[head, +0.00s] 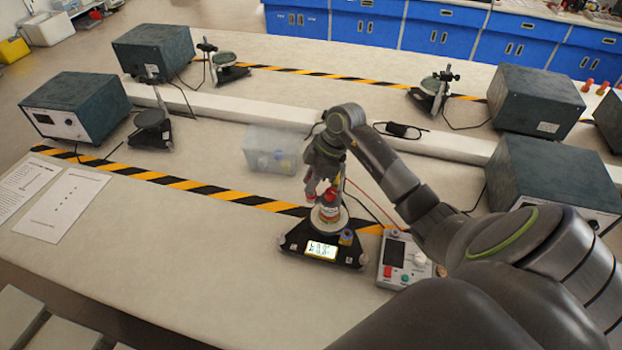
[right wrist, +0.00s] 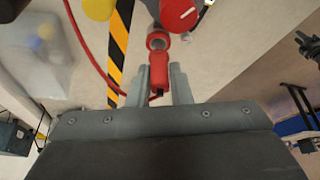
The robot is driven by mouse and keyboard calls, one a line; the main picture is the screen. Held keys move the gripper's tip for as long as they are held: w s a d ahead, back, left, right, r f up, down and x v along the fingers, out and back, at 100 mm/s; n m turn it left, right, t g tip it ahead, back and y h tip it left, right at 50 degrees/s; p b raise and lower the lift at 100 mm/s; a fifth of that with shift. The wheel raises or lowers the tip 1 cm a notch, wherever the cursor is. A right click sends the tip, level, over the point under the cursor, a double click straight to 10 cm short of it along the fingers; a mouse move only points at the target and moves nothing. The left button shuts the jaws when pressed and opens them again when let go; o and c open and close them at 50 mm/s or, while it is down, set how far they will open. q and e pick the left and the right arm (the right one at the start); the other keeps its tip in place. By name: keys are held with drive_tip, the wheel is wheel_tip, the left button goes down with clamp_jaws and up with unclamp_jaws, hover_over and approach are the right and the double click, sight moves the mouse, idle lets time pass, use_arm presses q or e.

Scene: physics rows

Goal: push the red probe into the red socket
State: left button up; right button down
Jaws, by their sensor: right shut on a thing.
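The red probe (right wrist: 158,72) is between the two fingers of my right gripper (right wrist: 160,80), which is shut on it in the right wrist view. Just beyond its tip is a red ring with a dark centre (right wrist: 157,42), likely the red socket. I cannot tell whether the tip touches or enters it. In the head view my right gripper (head: 314,193) is low over the black device with a lit display (head: 295,245), close beside a red-topped part (head: 330,196). The fingers hide most of the probe there. My left gripper is not in view.
A grey control box (head: 405,262) with a red button stands right of the device. A red cable (right wrist: 85,50) runs near my fingers. A clear bin (head: 262,150) stands behind left. Dark instrument boxes (head: 545,180) stand at the right. The table's front left is clear except papers (head: 62,205).

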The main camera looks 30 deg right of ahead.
drive_tip(key=shift+f+b, duration=0.55)
drive_tip(key=shift+f, duration=0.4)
idle(1.0)
drive_tip(key=c, duration=1)
unclamp_jaws()
wheel_tip(320, 180, up, 8)
drive_tip(key=p, duration=0.7)
drive_tip(key=shift+f, duration=0.15)
drive_tip(key=shift+f, duration=0.1)
